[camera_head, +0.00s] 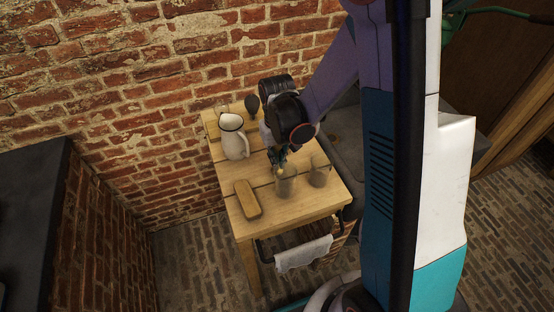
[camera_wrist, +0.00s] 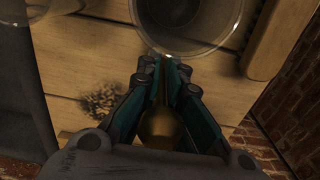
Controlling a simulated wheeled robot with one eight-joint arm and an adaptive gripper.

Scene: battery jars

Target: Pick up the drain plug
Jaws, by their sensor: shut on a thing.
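The drain plug (camera_wrist: 163,129) looks like a rounded brass-coloured piece in the wrist view. It sits between the two teal fingers of my gripper (camera_wrist: 165,75), which are shut on it. In the head view, my gripper (camera_head: 277,157) points down over the wooden table, with a small yellowish bit, likely the plug (camera_head: 279,171), at its tips. A clear glass jar (camera_head: 286,187) stands just below the gripper there. Its round rim (camera_wrist: 191,55) shows close beyond the fingertips in the wrist view. The plug's lower side is partly hidden by my gripper.
A second glass jar (camera_head: 320,175) stands to the right. A cream jug (camera_head: 236,146) is at the left, with a dark rounded item (camera_head: 252,104) behind it. A tan block (camera_head: 247,198) lies near the front left. A cloth (camera_head: 304,254) hangs at the front of the table (camera_head: 300,208).

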